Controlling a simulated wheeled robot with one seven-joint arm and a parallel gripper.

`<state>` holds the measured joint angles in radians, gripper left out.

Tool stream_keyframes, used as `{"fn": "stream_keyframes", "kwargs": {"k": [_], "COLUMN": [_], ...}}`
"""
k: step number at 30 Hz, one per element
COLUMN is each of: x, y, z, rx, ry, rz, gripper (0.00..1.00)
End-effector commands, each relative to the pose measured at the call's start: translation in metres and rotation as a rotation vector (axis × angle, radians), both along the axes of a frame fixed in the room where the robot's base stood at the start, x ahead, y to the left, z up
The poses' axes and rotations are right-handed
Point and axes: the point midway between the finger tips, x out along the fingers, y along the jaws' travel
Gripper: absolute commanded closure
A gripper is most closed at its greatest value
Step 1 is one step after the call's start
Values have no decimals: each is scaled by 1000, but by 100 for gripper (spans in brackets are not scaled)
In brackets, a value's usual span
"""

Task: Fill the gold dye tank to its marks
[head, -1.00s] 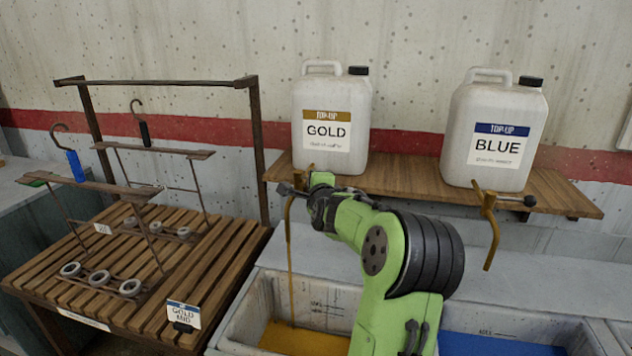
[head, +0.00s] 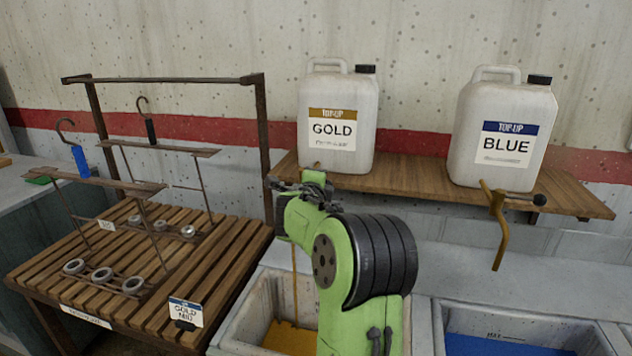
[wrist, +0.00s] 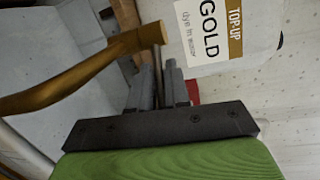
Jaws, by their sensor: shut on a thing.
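The white GOLD top-up jug (head: 337,125) stands on the wooden shelf, and its label shows in the wrist view (wrist: 208,35). Its bronze tap spout (wrist: 85,78) crosses the left of the wrist view. My gripper (wrist: 158,82) is shut on the tap's thin dark lever (wrist: 158,58); in the head view my gripper (head: 288,188) is below the jug. A thin gold stream (head: 294,275) runs down into the gold tank (head: 240,312). Gold dye (head: 285,338) lies low in the tank. My arm hides the tank's right part and its marks.
A BLUE jug (head: 503,135) with its own tap (head: 497,230) stands on the shelf (head: 420,180) at right, above a blue tank (head: 505,347). A slatted rack (head: 215,255) with hangers and a small sign (head: 185,312) is at left.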

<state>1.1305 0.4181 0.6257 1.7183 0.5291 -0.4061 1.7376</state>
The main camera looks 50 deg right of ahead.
Motion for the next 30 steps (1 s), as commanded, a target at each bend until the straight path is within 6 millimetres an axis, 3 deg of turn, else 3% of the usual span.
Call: {"fn": "stream_keyframes", "kwargs": {"k": [1,4,14,30], "x": [0,0,-2,-74], "y": [0,0,4,118], "z": [-1,-1,1,20], "rx": [1,1,-1,-3], "ry": [2,2,1,0], "rz": [-1,-1,1,1], "gripper": [79,65,65,65]}}
